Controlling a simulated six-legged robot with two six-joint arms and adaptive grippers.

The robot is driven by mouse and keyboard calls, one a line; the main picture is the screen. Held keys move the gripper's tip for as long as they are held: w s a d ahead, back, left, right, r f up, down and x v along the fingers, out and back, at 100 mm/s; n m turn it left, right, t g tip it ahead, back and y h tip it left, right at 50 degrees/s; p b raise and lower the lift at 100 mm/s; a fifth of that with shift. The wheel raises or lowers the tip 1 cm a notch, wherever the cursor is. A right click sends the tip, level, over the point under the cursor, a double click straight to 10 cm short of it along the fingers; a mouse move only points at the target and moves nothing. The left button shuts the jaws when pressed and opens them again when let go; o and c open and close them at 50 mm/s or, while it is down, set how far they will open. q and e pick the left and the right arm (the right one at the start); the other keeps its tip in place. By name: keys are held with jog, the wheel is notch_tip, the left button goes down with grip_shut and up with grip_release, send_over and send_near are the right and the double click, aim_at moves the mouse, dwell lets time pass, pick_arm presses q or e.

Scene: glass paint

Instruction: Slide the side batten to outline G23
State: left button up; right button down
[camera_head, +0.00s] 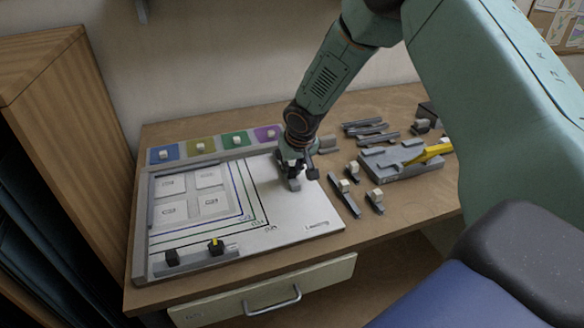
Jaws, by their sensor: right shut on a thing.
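The white board (310,210) on the bench carries nested blue, green and black corner outlines, with small labels by their lower right corners. The innermost blue outline (236,190) seems to be the one labelled G23; the text is hard to read. My right gripper (292,164) is shut on a grey bar, which looks like the side batten (295,184). The bar lies on the board near its back right, right of all the outlines. The fingers hide part of it. My left gripper is not in view.
Pale square tiles (208,179) lie inside the outlines. A front batten with dark knobs (190,263) lies along the near edge. Coloured pads (235,140) line the back. Loose bars (345,197) and a grey fixture with a yellow tool (430,152) are to the right.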

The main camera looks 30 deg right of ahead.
jog(key=w+a, duration=0.1)
jog(key=a, duration=0.3)
jog(key=w+a+p, duration=0.1)
jog(key=a, duration=0.3)
jog(key=w+a, duration=0.1)
jog(key=a, duration=0.4)
jog(key=shift+w+a, duration=0.1)
jog(key=shift+w, duration=0.1)
jog(key=c, duration=1.2)
grip_release()
jog(key=shift+s, duration=0.1)
jog(key=v, duration=1.2)
jog(key=shift+s+f, duration=0.1)
